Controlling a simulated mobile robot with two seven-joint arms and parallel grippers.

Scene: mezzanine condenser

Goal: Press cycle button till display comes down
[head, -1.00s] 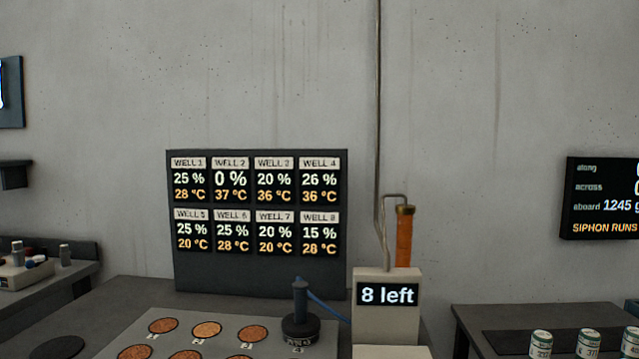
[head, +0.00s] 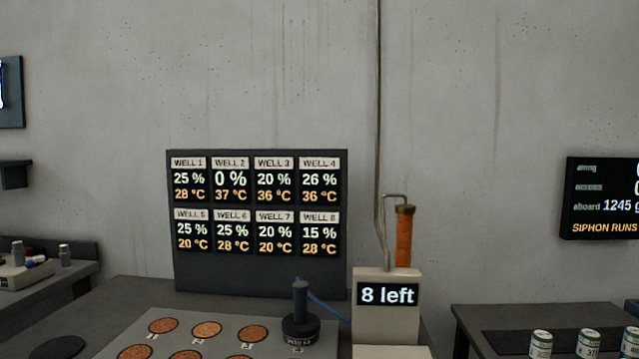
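A dark display board (head: 260,275) stands behind the table and shows readings for wells 1 to 8. Well 2 reads 0 % and 37 °C in larger figures; well 8 reads 15 % and 28 °C. A pale box (head: 386,325) at its right carries a small screen (head: 388,294) reading "8 left". A second dark display (head: 600,200) at the right edge is cut off; it reads "aboard 1245 g" and "SIPHON RUNS". I cannot make out a cycle button. Neither of my grippers is in view.
A grey plate (head: 225,335) with several round copper-coloured wells lies on the table. A black knobbed tool (head: 300,325) with a blue hose stands on it. An orange cylinder (head: 404,238) rises behind the box. Cans (head: 541,343) stand at lower right.

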